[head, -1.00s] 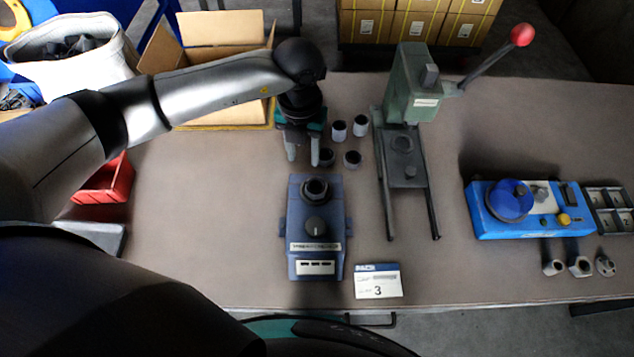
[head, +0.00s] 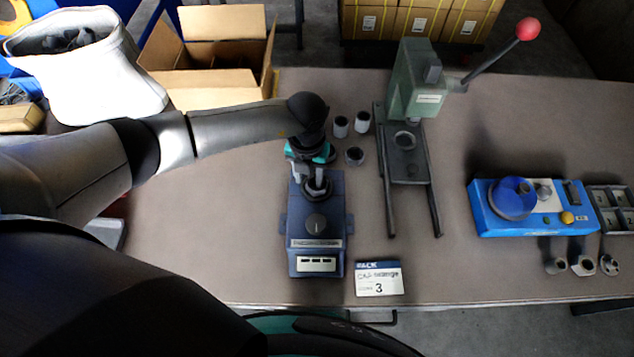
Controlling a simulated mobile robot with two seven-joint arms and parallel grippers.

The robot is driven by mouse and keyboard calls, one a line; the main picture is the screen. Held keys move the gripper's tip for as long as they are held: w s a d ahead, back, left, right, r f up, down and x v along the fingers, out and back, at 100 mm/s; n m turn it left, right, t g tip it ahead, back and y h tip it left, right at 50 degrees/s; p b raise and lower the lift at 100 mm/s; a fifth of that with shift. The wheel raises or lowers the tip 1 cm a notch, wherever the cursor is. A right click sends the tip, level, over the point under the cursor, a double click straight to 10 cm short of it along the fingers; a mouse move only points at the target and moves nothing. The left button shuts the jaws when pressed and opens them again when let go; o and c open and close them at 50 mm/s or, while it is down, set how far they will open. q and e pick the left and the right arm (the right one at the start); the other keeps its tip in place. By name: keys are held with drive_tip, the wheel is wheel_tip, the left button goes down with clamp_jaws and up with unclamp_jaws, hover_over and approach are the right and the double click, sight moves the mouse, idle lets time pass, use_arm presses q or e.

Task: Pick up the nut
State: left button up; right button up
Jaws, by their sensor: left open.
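My left gripper (head: 314,178) points down over the back end of a dark blue box (head: 317,240) with a round knob (head: 316,221). It is open, and its fingers are at a dark ring (head: 318,188) on that box. I cannot tell whether they touch it, and the gripper partly hides the ring. Several short cylinders, including a pale one (head: 341,127) and a dark-topped one (head: 355,156), stand behind and to the right. Small metal parts, one of them nut-like (head: 582,265), lie at the front right. Which piece is the nut is not clear. My right gripper is not in view.
A green lever press (head: 415,90) with a red-balled handle stands right of the box. A blue machine (head: 535,222) and a grey compartment tray (head: 612,207) are further right. A card (head: 379,279) lies in front. An open cardboard box (head: 215,60) is at the back left.

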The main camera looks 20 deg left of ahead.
use_arm(q)
clamp_jaws()
idle(1.4)
